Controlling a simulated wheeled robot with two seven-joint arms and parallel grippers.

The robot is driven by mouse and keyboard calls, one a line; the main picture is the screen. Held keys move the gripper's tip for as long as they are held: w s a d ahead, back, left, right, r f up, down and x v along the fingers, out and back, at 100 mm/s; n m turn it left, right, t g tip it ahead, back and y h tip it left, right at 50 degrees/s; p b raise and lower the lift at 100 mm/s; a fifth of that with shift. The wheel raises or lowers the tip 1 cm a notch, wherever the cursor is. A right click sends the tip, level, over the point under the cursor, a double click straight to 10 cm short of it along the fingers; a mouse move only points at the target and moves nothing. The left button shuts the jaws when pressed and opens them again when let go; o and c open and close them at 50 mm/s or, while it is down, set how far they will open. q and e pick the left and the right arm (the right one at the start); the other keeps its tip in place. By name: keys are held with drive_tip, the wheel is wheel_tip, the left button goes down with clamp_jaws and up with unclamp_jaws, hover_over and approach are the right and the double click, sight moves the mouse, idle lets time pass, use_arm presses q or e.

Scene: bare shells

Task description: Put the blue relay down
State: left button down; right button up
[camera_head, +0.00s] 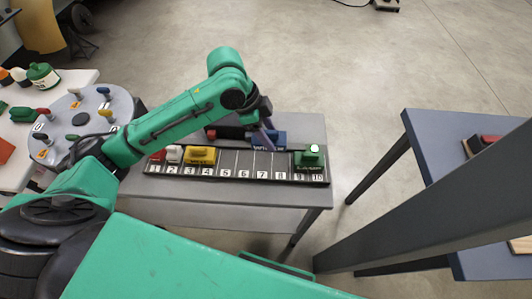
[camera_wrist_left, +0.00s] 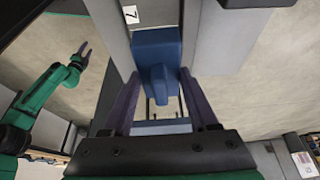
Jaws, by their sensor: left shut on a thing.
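The blue relay (camera_head: 272,137) is in my left gripper (camera_head: 266,130), over the back of the numbered rail (camera_head: 238,178) around positions 6 to 8. In the left wrist view the blue relay (camera_wrist_left: 157,55) sits between the two purple fingers of my left gripper (camera_wrist_left: 160,88), with a label 7 beside it. Whether its underside touches the rail is hard to tell. The rail's empty positions 5 to 8 lie in front of it. My right gripper (camera_wrist_left: 84,52) shows small in the left wrist view, with its fingers apart and empty.
On the rail stand a red block (camera_head: 157,156) at 1, a white one (camera_head: 174,154) at 2, a yellow one (camera_head: 201,156) at 3 and 4, and a green one (camera_head: 309,158) at 9 and 10. A round grey stand (camera_head: 85,120) is left; another table (camera_head: 450,150) is right.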

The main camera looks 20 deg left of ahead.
use_arm(q)
drive_tip(key=x, duration=0.3)
drive_tip(key=a+x, duration=0.1)
drive_tip(key=x, duration=0.1)
drive_tip(key=shift+w+f, duration=0.1)
drive_tip(key=shift+f, duration=0.05)
drive_tip(key=x, duration=0.3)
drive_tip(key=shift+a+f, duration=0.1)
drive_tip(key=shift+a, duration=0.15)
drive_tip(key=shift+s+a+f, duration=0.1)
drive_tip(key=shift+a+f, duration=0.05)
drive_tip(key=shift+f, duration=0.4)
drive_tip(key=shift+s+a+f, duration=0.1)
drive_tip(key=shift+a+f, duration=0.05)
drive_tip(key=shift+f, duration=0.4)
drive_tip(key=shift+w+d, duration=0.1)
drive_tip(key=shift+c, duration=0.9)
unclamp_jaws()
drive_tip(key=shift+f, duration=0.1)
use_arm(e)
drive_tip(key=shift+w+d+r, duration=0.1)
drive_tip(key=shift+w+d, duration=0.3)
drive_tip(key=shift+d, duration=0.05)
